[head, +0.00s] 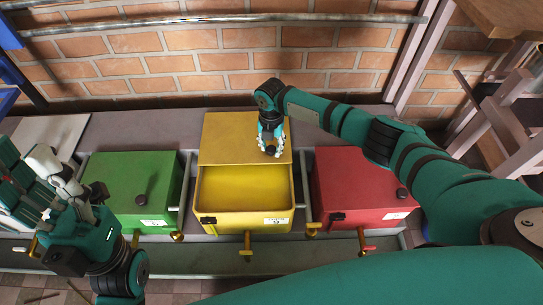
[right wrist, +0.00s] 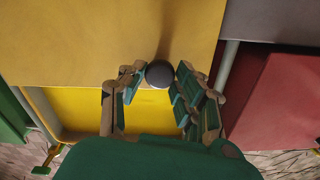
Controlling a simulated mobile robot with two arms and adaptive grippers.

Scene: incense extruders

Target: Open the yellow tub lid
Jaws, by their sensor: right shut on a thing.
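The yellow tub (head: 221,220) stands in the middle of the row, with the front part of its inside showing bare and empty. Its yellow lid (head: 228,137) lies set back toward the wall, over the rear of the tub. The lid also shows in the right wrist view (right wrist: 80,40). My right gripper (head: 270,149) is shut on the dark round lid knob (right wrist: 159,74), which sits between its fingers near the lid's front edge. My left gripper (head: 52,182) is at the far left, beside the green tub and away from the yellow one. Its finger opening is unclear.
A closed green tub (head: 125,175) stands to the left and a closed red tub (head: 350,175) to the right, each with a dark knob. Brass taps, such as the middle one (head: 247,243), stick out in front. A brick wall (head: 200,65) with metal rails closes the back.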

